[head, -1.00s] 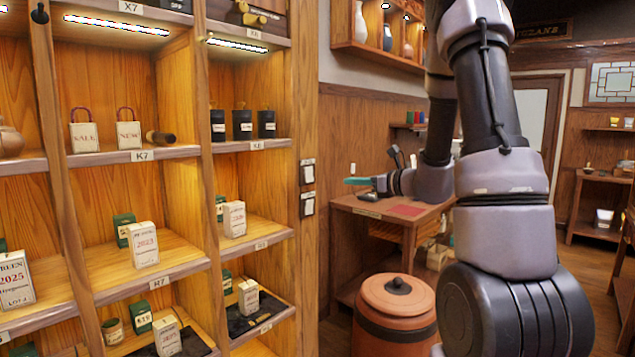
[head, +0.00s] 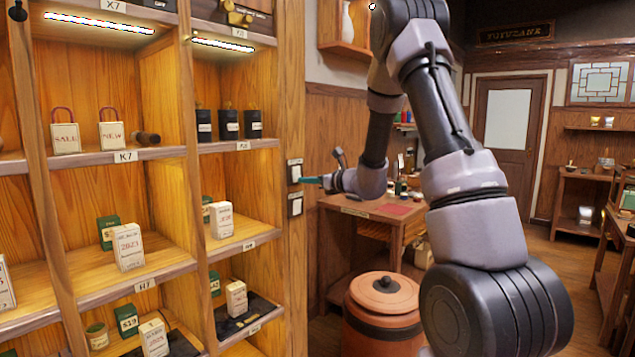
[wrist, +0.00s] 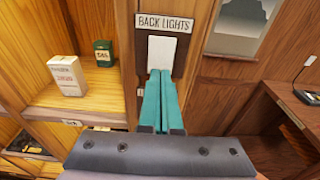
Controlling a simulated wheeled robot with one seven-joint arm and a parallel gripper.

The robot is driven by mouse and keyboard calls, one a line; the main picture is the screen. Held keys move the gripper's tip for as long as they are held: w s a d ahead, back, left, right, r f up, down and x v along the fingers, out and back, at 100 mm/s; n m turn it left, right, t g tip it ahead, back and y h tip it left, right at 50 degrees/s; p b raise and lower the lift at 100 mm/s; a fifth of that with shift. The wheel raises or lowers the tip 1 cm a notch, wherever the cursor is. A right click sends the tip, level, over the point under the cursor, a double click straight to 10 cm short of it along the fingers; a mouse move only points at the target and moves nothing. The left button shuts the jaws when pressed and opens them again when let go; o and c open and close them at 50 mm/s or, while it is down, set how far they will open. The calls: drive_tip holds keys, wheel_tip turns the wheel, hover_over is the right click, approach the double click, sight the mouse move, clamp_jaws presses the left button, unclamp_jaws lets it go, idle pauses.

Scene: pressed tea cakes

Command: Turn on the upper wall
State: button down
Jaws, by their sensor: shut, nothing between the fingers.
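Two wall switches are mounted one above the other on the wooden post at the right end of the shelves. The upper wall switch (head: 295,171) has a pale rocker on a dark plate. In the wrist view the upper switch (wrist: 162,52) sits under a "BACK LIGHTS" sign (wrist: 164,23). The lower wall switch (head: 296,204) is just below in the head view. My gripper (head: 304,181) has teal fingers, shut and empty. In the wrist view its fingertips (wrist: 159,73) overlap the bottom edge of the upper rocker. I cannot tell whether they touch it.
Lit shelves (head: 120,156) with boxes and tins stand left of the post. A wooden desk (head: 345,206) is to the right, with a lidded clay jar (head: 383,312) in front of it. Open floor lies farther right.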

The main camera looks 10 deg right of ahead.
drive_tip(key=shift+w+a, duration=0.25)
drive_tip(key=shift+w, duration=0.05)
drive_tip(key=shift+w+a, duration=0.1)
